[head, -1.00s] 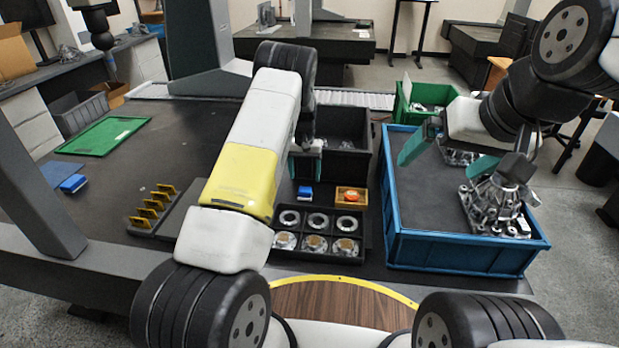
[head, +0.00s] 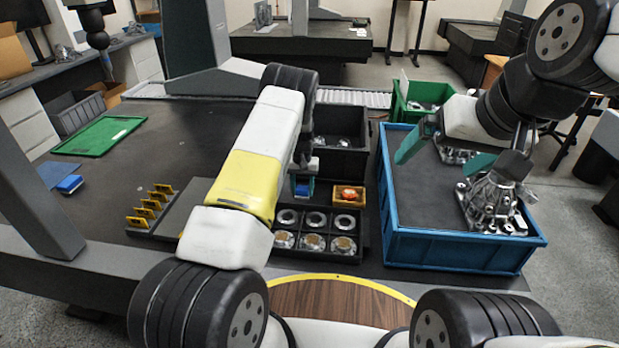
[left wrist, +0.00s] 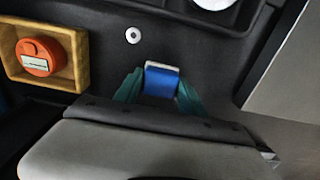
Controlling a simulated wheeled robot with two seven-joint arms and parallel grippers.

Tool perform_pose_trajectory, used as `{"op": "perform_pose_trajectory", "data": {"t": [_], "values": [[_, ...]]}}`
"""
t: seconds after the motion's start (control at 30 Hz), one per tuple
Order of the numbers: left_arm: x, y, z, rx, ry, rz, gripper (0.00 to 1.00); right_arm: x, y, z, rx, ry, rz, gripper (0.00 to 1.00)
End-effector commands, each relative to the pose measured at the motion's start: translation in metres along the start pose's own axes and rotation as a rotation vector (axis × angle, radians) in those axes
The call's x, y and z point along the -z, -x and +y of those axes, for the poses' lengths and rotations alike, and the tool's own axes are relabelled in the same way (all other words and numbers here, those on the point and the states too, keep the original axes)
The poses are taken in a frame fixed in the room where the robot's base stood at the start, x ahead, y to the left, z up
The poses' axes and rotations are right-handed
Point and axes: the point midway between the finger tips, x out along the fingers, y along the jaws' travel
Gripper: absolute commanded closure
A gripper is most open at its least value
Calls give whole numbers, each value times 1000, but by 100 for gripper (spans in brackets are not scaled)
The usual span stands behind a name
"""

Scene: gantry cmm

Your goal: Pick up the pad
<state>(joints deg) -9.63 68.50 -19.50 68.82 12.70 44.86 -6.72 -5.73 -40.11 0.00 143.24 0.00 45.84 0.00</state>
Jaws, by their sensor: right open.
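A small blue block with a pale top edge, which looks like the pad (left wrist: 160,82), is between the teal fingertips of my left gripper (left wrist: 158,92) in the left wrist view. The fingertips are close to its sides; I cannot tell whether they press on it. In the head view my left gripper (head: 303,180) is low over the dark table, with the blue pad (head: 303,190) partly hidden between its fingers. Another small blue block (head: 70,184) lies at the far left. My right gripper (head: 445,155) is open over the blue crate.
A wooden box (head: 348,204) with an orange round item stands just right of the pad. A compartment tray (head: 316,253) with metal rings is in front, a black bin (head: 340,163) behind. The blue crate (head: 455,257) holds metal castings. Yellow brackets (head: 148,205) stand left.

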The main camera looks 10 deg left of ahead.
Motion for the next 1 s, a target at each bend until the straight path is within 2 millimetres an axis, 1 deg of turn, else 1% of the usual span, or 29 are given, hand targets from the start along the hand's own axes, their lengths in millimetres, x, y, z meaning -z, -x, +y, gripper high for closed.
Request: {"op": "perform_pose_trajectory", "data": {"t": [0.03, 0.1, 0.17, 0.4, 0.53, 0.67, 0.77, 0.83, 1.0], "values": [[0, 0, 0, 0, 0, 0, 68, 0, 0, 0, 0, 0, 0, 0], [0, 0, 0, 0, 0, 0, 82, 0, 0, 0, 0, 0, 0, 0], [0, 0, 0, 0, 0, 0, 93, 0, 0, 0, 0, 0, 0, 0], [0, 1, 0, 0, 0, 0, 93, 0, 0, 0, 0, 0, 0, 0], [0, 7, 0, -1, 0, 1, 93, 0, 0, 0, 0, 0, 0, 0], [0, 20, 0, -1, 0, 1, 93, 0, 0, 0, 0, 0, 0, 0], [1, 40, 0, -1, -1, 3, 93, 0, 0, 0, 0, 0, 0, 0], [-14, 38, 6, -1, -1, -5, 93, 0, 0, 0, 0, 0, 0, 0], [-47, 41, 19, -2, -1, -4, 93, 0, 0, 0, 0, 0, 0, 0]]}}
